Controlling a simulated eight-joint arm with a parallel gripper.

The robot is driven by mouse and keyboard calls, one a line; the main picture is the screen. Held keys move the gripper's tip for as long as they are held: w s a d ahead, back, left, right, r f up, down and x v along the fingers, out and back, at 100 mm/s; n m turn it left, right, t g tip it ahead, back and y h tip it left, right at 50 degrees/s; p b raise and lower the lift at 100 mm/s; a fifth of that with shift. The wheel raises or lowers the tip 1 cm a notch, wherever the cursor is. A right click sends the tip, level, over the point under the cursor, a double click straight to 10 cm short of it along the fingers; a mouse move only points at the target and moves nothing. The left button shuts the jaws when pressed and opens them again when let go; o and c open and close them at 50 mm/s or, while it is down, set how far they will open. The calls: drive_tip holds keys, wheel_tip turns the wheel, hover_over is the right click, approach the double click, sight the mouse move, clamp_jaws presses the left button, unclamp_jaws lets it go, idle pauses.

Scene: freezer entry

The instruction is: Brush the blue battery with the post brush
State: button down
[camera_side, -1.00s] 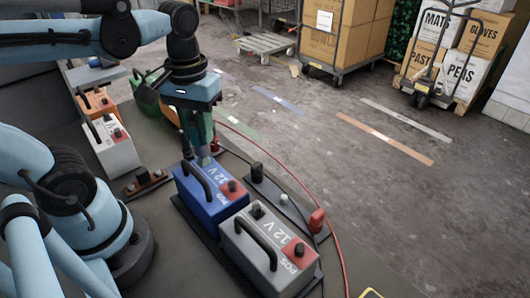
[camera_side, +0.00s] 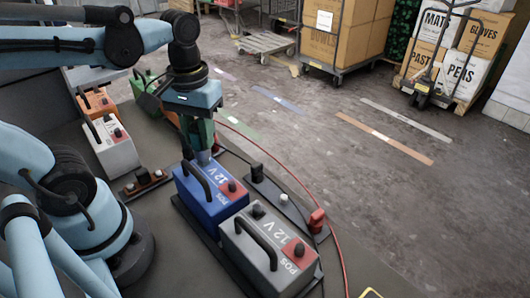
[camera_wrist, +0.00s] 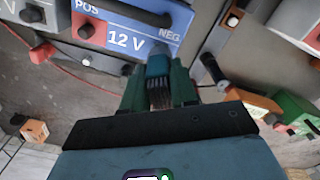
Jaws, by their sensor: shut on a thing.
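The blue battery (camera_side: 212,205), marked 12 V, sits between a grey battery and my arm's far side in the side view. It has a black handle and a red-based post (camera_side: 231,186). My gripper (camera_side: 202,143) is over its far end, with green fingers pointing down. In the wrist view, my gripper (camera_wrist: 158,88) is shut on the post brush (camera_wrist: 158,70), which has a teal body and grey bristles. The blue battery (camera_wrist: 150,38) shows beyond the brush, near its NEG label. I cannot tell whether the brush touches the battery or a post.
A grey battery (camera_side: 268,252) stands close in front of the blue one. A white battery (camera_side: 112,148) and an orange one (camera_side: 96,102) are at left. A red clamp (camera_side: 316,221) and red cable lie at right. A dark-and-red item (camera_side: 145,181) lies left of the blue battery.

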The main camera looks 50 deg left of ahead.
drive_tip(key=shift+f, duration=0.75)
drive_tip(key=c, duration=0.8)
unclamp_jaws()
wheel_tip(320, 180, up, 12)
drive_tip(key=shift+r, duration=0.1)
drive_tip(key=shift+f, duration=0.2)
drive_tip(key=w+d+f+m+t, duration=0.1)
drive_tip(key=w+f+m+t, duration=0.4)
drive_tip(key=f, duration=0.5)
drive_tip(key=shift+w+d+f+m+t, duration=0.2)
drive_tip(key=shift+w+m+t, duration=0.25)
drive_tip(key=shift+t, duration=0.65)
